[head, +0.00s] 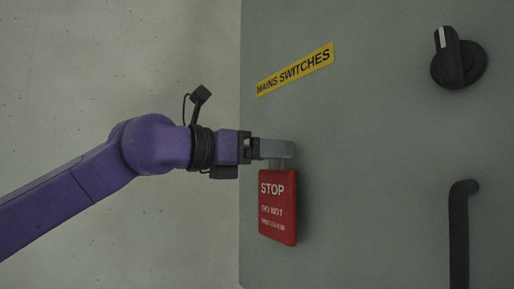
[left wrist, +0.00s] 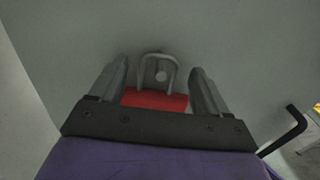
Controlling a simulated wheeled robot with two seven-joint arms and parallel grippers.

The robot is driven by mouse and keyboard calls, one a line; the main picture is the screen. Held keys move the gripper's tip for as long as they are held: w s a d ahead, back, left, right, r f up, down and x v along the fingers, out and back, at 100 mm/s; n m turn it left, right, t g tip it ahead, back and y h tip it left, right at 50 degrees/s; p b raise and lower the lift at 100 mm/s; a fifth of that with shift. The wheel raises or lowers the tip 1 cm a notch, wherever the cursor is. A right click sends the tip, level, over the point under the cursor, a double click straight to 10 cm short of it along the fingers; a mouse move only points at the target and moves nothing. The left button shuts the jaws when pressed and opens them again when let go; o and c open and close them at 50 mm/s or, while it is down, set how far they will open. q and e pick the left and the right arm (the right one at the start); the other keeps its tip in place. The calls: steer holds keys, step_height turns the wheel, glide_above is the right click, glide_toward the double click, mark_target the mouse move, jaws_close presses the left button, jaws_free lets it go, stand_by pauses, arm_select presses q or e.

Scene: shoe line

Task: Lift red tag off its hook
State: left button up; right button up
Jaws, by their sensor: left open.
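The red tag (head: 278,207) with white "STOP" lettering hangs on the front of a grey cabinet in the head view. My left gripper (head: 284,150) is at the top of the tag, in front of the cabinet face. In the left wrist view the gripper (left wrist: 162,88) is open, with one finger on each side of the tag. The tag's red top (left wrist: 155,101) shows between the fingers. A grey wire loop (left wrist: 145,72) rises above it around a round hook end (left wrist: 161,76). The fingers look apart from the loop. My right gripper is not in view.
The grey cabinet (head: 370,130) carries a yellow "MAINS SWITCHES" label (head: 295,70), a black rotary switch (head: 459,58) at upper right and a black handle (head: 459,235) at lower right. The handle also shows in the left wrist view (left wrist: 290,130). A bare wall is at left.

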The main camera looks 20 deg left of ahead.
arm_select(q)
steer(key=shift+w+a, duration=0.1)
steer(key=c, duration=1.2)
steer(key=shift+o, duration=0.2)
steer(key=shift+r+p, duration=0.8)
steer(key=shift+r, duration=0.05)
steer(key=shift+s+a+f, duration=0.1)
steer(key=shift+s+a, duration=0.1)
steer(key=shift+s, duration=0.1)
steer(key=b+v, duration=0.2)
steer(key=v, duration=0.6)
